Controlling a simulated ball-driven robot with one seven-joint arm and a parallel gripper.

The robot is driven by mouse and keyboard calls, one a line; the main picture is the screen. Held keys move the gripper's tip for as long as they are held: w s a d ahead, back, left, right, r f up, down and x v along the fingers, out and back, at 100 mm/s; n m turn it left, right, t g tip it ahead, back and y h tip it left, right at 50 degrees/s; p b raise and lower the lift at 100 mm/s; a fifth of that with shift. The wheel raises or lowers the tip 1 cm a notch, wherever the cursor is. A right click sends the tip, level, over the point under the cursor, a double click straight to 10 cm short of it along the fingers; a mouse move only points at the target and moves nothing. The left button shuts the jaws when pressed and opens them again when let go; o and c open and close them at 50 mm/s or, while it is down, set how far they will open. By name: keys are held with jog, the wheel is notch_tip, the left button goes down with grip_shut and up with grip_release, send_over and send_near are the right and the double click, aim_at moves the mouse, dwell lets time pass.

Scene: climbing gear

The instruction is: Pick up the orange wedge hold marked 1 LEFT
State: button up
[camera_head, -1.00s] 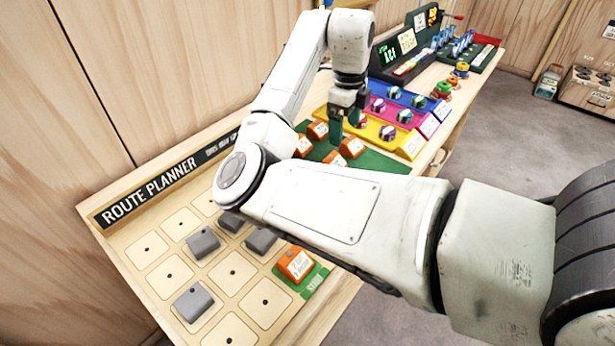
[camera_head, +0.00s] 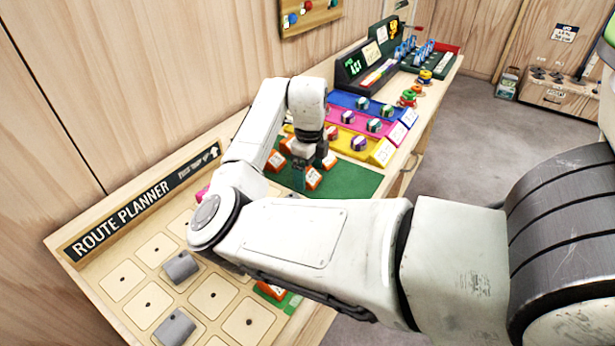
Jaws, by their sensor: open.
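Several orange wedge holds with white labels lie on the green mat (camera_head: 352,182). One orange hold (camera_head: 276,160) is left of my gripper (camera_head: 300,182), and another orange hold (camera_head: 313,178) is just right of its fingers. A third orange hold (camera_head: 328,160) is behind on the right, and part of one more shows behind the wrist. The labels are too small to read, so I cannot tell which is 1 LEFT. My gripper is open, pointing down low among the holds, with nothing seen between its fingers. Its far finger is partly hidden.
The route planner board (camera_head: 125,282) with grey blocks (camera_head: 181,267) lies front left. Yellow, pink and blue stepped racks (camera_head: 383,152) stand behind the mat. The mat's right part is clear.

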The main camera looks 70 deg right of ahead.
jog(key=shift+f, duration=0.35)
jog(key=shift+c, duration=0.3)
jog(key=c, duration=1)
jog(key=shift+r, duration=0.1)
